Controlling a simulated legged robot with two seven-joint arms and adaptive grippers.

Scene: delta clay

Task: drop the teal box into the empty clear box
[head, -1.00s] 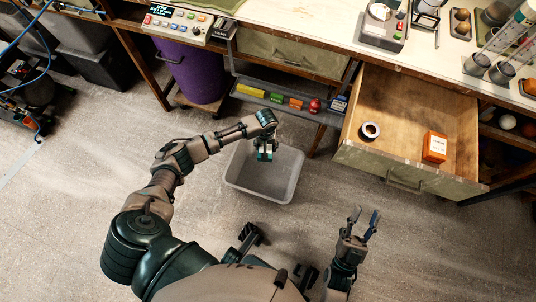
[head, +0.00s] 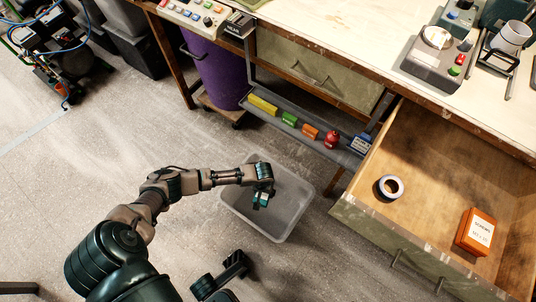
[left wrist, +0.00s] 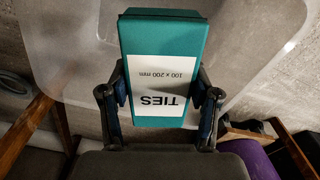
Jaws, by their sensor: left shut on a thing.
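The teal box (left wrist: 160,70) has a white label reading "TIES 100 x 200 mm". My left gripper (left wrist: 160,105) is shut on it, one finger on each side, in the left wrist view. In the head view the left gripper (head: 263,197) is over the clear box (head: 303,207), with the teal box (head: 260,201) small and partly hidden beneath the hand. The clear box stands on the floor and shows no contents. Its wall also shows behind the teal box in the left wrist view (left wrist: 255,40).
An open drawer (head: 400,245) to the right holds a tape roll (head: 390,187) and an orange box (head: 476,232). A shelf (head: 300,138) with several small coloured items runs behind the clear box. A purple bin (head: 212,72) stands under the bench.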

